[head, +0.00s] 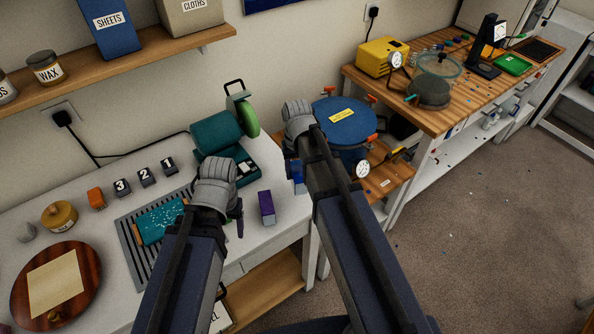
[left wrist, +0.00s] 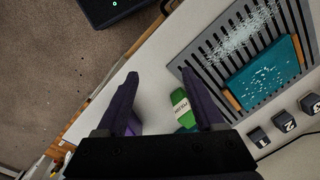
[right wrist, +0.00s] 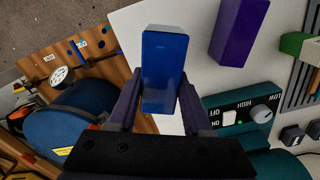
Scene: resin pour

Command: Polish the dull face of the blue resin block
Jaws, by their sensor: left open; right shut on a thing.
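The blue resin block (right wrist: 166,65) is held between the fingers of my right gripper (right wrist: 158,88) in the right wrist view, above the bench. In the head view only a sliver of the block (head: 298,178) shows beside the right arm. I cannot tell which face is dull. The teal polisher (head: 218,133) with its green wheel (head: 249,118) stands at the back of the white bench, left of the block. Its switch and speed dial (right wrist: 261,114) show in the right wrist view. My left gripper (left wrist: 160,73) is open and empty above the bench. A green polish bar (left wrist: 182,109) lies below it.
A purple block (head: 266,208) stands near the bench's right edge. A teal board (head: 158,221) rests on a slotted grille. Small numbered blocks (head: 145,177), an orange block and a jar stand behind. A blue pressure pot (head: 343,122) is at the right.

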